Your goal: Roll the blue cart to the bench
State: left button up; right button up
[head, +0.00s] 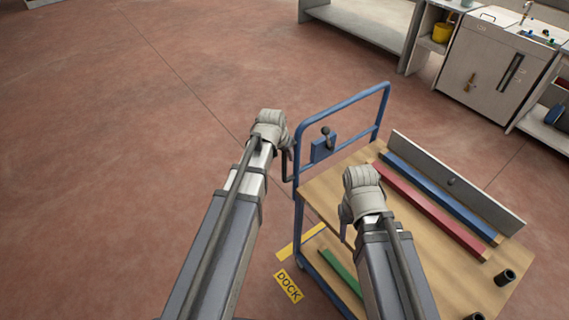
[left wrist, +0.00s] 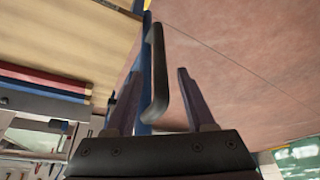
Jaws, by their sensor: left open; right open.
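The blue cart (head: 350,101) stands at the right of the head view, with a blue tube frame and a wooden deck. A black handle (head: 285,168) is on the side of its frame. My left gripper (head: 287,152) is open beside that frame post. In the left wrist view, the black handle (left wrist: 158,60) rises between the two spread fingers of my left gripper (left wrist: 159,76); I cannot tell whether they touch it. My right gripper (head: 346,222) is open over the deck's near left part, its fingers mostly hidden. A pale bench-like counter (head: 365,30) stands at the back.
The deck carries a red bar (head: 430,210), a blue bar (head: 440,198), a grey panel (head: 455,182) and dark cylinders (head: 505,277). A green bar (head: 341,272) lies below. A yellow DOCK label (head: 288,286) marks the floor. A cabinet (head: 490,70) stands back right. Left floor is clear.

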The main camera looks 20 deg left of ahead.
aim_at(284, 157)
pick_arm(q)
jog(key=b+x, duration=0.3)
jog(key=x, duration=0.1)
jog(key=shift+f, duration=0.25)
jog(key=shift+r, duration=0.1)
jog(key=shift+c, duration=0.3)
grip_shut()
dwell(0.8)
